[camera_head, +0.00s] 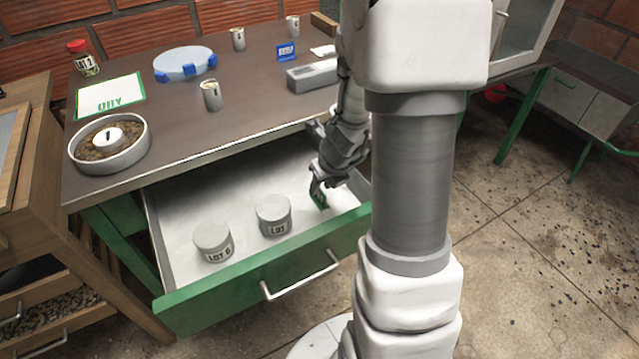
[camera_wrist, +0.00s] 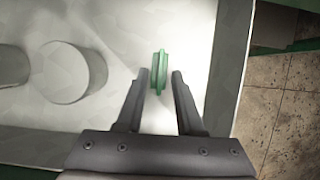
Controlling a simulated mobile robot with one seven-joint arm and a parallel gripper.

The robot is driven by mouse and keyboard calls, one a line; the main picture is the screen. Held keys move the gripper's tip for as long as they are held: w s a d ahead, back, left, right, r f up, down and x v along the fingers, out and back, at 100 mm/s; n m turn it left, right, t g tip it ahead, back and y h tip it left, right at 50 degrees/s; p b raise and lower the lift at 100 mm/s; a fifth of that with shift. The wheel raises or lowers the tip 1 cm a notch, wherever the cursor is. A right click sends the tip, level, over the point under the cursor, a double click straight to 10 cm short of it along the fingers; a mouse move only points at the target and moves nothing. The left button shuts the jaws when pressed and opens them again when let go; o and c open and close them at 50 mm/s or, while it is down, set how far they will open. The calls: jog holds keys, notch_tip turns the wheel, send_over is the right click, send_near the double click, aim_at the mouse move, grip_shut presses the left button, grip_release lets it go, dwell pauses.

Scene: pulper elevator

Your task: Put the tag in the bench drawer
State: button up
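The green tag (camera_head: 321,201) is inside the open bench drawer (camera_head: 262,273), near its right end. My gripper (camera_head: 317,187) reaches down into the drawer right at the tag. In the wrist view the tag (camera_wrist: 159,73) shows as a narrow green piece between the two fingertips of my gripper (camera_wrist: 161,78). The fingers are apart, with a gap on each side of the tag. I cannot tell whether the tag rests fully on the drawer floor.
Two lidded tins, LOT 6 (camera_head: 212,244) and another LOT tin (camera_head: 273,215), stand in the drawer left of my gripper. The bench top (camera_head: 170,130) above holds a round pan (camera_head: 110,145), a DRY card (camera_head: 110,96), small cans and a grey box (camera_head: 313,76).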

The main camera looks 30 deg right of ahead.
jog(key=s+a+r+n+y+p, duration=0.1)
jog(key=s+a+r+n+p, duration=0.1)
jog(key=a+r+n, duration=0.35)
jog(key=s+a+r+n+p, duration=0.1)
jog(key=s+a+r+n, duration=0.15)
jog(key=r+n, duration=0.55)
jog(key=s+a+r+n+y+p, duration=0.1)
jog(key=s+a+r+n+p, duration=0.15)
jog(key=r+n, duration=0.45)
jog(key=s+a+r+n+t+h, duration=0.1)
jog(key=s+a+r+n+h, duration=0.1)
jog(key=s+r+n, duration=0.6)
jog(key=s+n, duration=0.1)
jog(key=n, duration=0.6)
jog(key=shift+s+b, duration=0.35)
jog(key=shift+b, duration=0.05)
notch_tip(320, 180, up, 12)
jog(key=p, duration=1.2)
jog(key=shift+r, duration=0.15)
